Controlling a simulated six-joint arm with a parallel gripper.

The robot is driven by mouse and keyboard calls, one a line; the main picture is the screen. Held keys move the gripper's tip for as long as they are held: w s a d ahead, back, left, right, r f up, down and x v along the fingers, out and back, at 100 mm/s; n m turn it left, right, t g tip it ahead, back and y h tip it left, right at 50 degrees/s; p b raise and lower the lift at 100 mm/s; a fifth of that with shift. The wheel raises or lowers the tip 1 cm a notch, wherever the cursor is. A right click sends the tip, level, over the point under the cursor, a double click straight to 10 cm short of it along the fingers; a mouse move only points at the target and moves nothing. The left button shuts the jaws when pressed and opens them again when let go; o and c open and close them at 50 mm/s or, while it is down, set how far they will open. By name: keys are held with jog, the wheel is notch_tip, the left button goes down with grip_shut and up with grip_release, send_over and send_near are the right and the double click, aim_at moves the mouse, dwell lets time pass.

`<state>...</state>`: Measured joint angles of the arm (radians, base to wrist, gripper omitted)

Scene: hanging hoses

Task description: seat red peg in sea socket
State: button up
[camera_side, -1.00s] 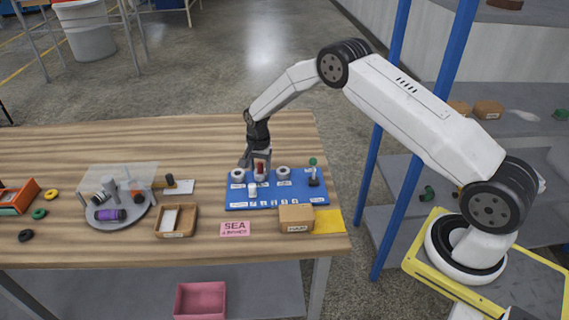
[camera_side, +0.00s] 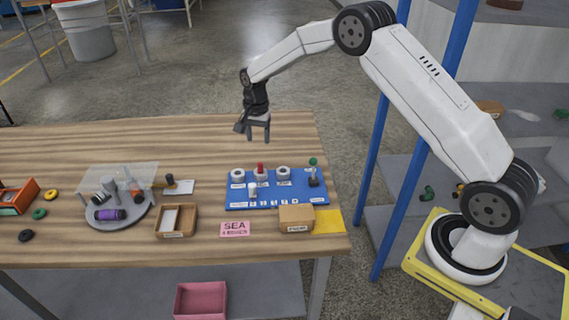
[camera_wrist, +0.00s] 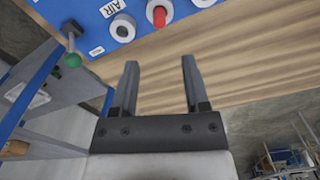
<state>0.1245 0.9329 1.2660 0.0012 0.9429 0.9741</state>
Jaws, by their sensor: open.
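The red peg (camera_side: 260,167) stands upright in the middle one of three round grey-white sockets on the blue board (camera_side: 233,204). Its red top also shows in the wrist view (camera_wrist: 159,16), inside the ring of the middle socket (camera_wrist: 161,27). The middle socket's label is too small to read. The socket (camera_wrist: 122,28) beside it, on the lever side, is labelled AIR in the wrist view. My gripper (camera_side: 259,139) is open and empty, above and behind the board, clear of the peg. Its two fingers (camera_wrist: 160,63) are apart in the wrist view, with only table between them.
A green-knobbed lever (camera_side: 313,173) stands at the board's right end. A small cardboard box (camera_side: 296,217) sits at the board's front. A pink SEA sign (camera_side: 235,229), a wooden tray (camera_side: 161,233) and a round grey tray (camera_side: 129,222) are to the left.

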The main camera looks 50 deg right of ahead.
jog(key=shift+r, duration=0.6)
jog(key=shift+s, duration=0.1)
jog(key=s+a+r+n+t, duration=0.1)
jog(key=s+n, duration=0.5)
jog(key=s, duration=0.8)
jog(key=s+a+r+n+t, duration=0.1)
jog(key=s+a+r+n, duration=0.3)
jog(key=s, duration=1)
jog(key=a+n, duration=0.2)
jog(key=shift+n+t, duration=0.3)
